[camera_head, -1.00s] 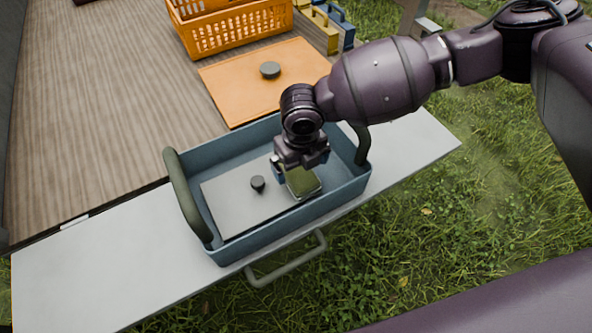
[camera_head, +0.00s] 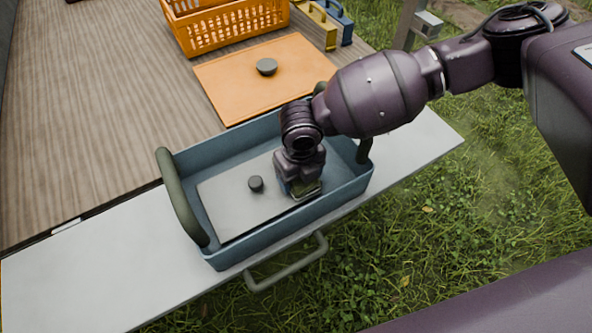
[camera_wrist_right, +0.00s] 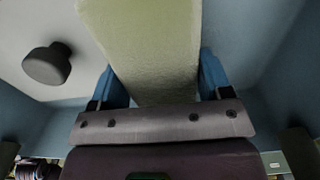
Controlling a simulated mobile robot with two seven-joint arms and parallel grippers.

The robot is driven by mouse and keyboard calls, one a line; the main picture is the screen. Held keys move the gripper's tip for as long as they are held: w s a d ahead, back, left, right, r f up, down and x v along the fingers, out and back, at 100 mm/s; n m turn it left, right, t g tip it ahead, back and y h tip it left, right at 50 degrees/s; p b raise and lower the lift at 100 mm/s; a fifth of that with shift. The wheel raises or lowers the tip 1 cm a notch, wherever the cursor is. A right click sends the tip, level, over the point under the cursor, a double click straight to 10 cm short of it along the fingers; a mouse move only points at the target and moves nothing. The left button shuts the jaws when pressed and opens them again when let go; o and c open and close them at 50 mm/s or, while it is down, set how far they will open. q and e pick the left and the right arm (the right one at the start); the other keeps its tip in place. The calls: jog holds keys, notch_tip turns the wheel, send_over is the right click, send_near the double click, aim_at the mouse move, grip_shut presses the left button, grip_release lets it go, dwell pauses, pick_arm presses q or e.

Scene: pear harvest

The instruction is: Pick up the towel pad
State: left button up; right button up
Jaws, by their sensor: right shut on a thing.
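The towel pad (camera_wrist_right: 150,45) is a pale green, flat, fuzzy piece seen large in the right wrist view. In the head view only a small green part of it (camera_head: 308,190) shows below my gripper, inside the blue tote (camera_head: 240,253). My right gripper (camera_head: 303,185) reaches down into the right part of the tote. Its blue fingers (camera_wrist_right: 160,82) stand on both sides of the pad in the right wrist view, shut on it. The gripper hides most of the pad in the head view. My left gripper is not in view.
A grey lid with a dark knob (camera_head: 225,208) lies in the tote, left of the gripper. The tote has dark upright handles (camera_head: 178,195) and stands on a pale ledge (camera_head: 90,275). Behind are an orange board (camera_head: 240,85), an orange crate (camera_head: 230,30) and grass on the right.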

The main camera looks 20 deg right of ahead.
jog(key=shift+r, duration=0.1)
pick_arm(q)
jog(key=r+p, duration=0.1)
jog(key=p, duration=0.1)
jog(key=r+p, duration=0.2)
jog(key=p, duration=0.1)
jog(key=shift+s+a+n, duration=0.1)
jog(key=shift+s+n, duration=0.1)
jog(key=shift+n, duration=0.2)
pick_arm(e)
notch_tip(320, 180, up, 20)
